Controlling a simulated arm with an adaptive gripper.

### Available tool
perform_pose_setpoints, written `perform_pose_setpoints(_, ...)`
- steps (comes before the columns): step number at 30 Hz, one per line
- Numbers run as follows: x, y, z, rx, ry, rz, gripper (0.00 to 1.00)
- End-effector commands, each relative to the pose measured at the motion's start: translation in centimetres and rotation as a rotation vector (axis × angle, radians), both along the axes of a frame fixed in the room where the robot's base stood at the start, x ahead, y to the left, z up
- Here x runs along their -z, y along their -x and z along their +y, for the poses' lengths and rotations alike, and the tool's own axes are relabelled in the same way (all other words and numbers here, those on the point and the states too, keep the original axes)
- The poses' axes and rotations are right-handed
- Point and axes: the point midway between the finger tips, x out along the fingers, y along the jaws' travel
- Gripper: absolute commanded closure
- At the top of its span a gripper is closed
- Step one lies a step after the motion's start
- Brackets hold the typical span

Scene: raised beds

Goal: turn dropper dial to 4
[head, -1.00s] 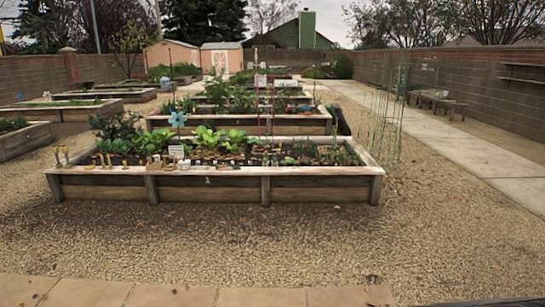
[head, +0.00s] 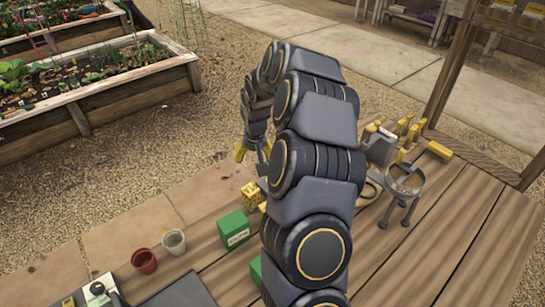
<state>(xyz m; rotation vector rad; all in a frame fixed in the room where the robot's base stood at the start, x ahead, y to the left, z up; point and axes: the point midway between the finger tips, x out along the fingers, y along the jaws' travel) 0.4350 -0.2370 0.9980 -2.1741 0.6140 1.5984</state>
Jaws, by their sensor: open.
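My gripper (head: 252,151) hangs at the end of my dark arm, above the far edge of the wooden table (head: 445,215). A yellow fingertip shows at its left; it appears open and holds nothing that I can see. I cannot pick out the dropper or its dial for sure. My arm hides the middle of the table.
A green box (head: 234,231), a yellow block (head: 251,194), a red pot (head: 144,260) and a pale pot (head: 174,242) stand left of my arm. The right front boards are clear.

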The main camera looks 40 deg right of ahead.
Motion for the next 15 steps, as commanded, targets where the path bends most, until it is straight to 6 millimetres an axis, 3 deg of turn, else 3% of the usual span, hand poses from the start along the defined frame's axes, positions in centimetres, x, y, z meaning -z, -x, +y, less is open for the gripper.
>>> perform_pose_setpoints(1,1.9,-0.1,-2.8,0.053,0.015,-0.007,0.40)
perform_pose_setpoints(6,5.7,0.2,-9.0,0.167,0.069,-0.040,0.40)
perform_pose_setpoints(9,6.8,0.5,-10.9,0.198,0.087,-0.049,0.40)
perform_pose_setpoints(15,8.1,0.3,-11.9,0.210,0.096,-0.055,0.40)
